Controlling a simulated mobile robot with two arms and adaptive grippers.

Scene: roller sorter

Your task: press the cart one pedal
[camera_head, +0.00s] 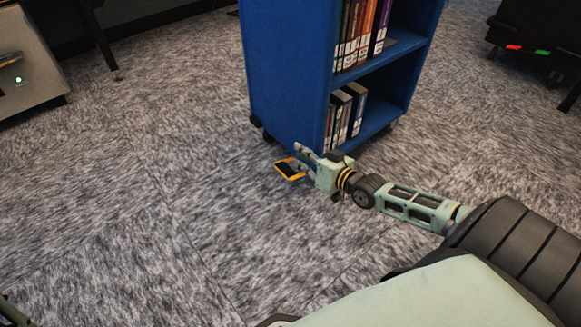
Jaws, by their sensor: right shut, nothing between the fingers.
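The blue book cart (290,75) stands upright on the carpet at the top middle. A pedal with a yellow rim and black pad (291,170) sticks out low at the cart's near lower corner. My right gripper (304,158) is shut and empty, low down right at the pedal and in front of the cart's bottom edge. Its fingers overlap the pedal's right side in the picture, and I cannot tell whether they touch it. My left gripper is out of view.
Books (346,115) fill part of the cart's shelves. A dark unit with a red and a green pedal (542,52) stands at the top right. A grey box with a green light (25,75) is at the top left. The carpet (130,200) left of the cart is clear.

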